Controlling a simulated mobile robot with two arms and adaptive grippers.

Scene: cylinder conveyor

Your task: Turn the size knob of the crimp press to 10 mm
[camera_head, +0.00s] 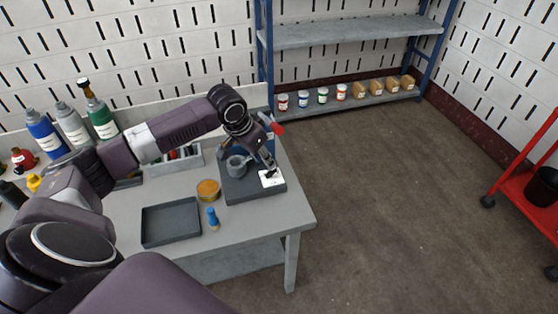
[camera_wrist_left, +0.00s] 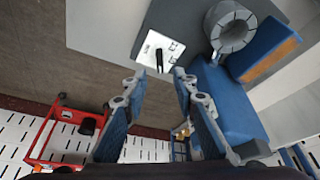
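The crimp press stands on the table with a dark base (camera_head: 240,190), a blue body and a grey round crimp head (camera_head: 236,166). A white dial plate (camera_head: 270,178) with a small black knob lies on the base's right part. In the left wrist view the plate (camera_wrist_left: 151,44) carries the black knob (camera_wrist_left: 160,60) and small marks too small to read. My left gripper (camera_head: 269,167) is over the plate. In the wrist view its two fingers (camera_wrist_left: 158,80) are apart, with the knob between and just beyond the tips. Contact with the knob cannot be told. My right gripper is out of view.
A red handle (camera_head: 277,129) sits beside my left wrist. Bottles stand farther left.

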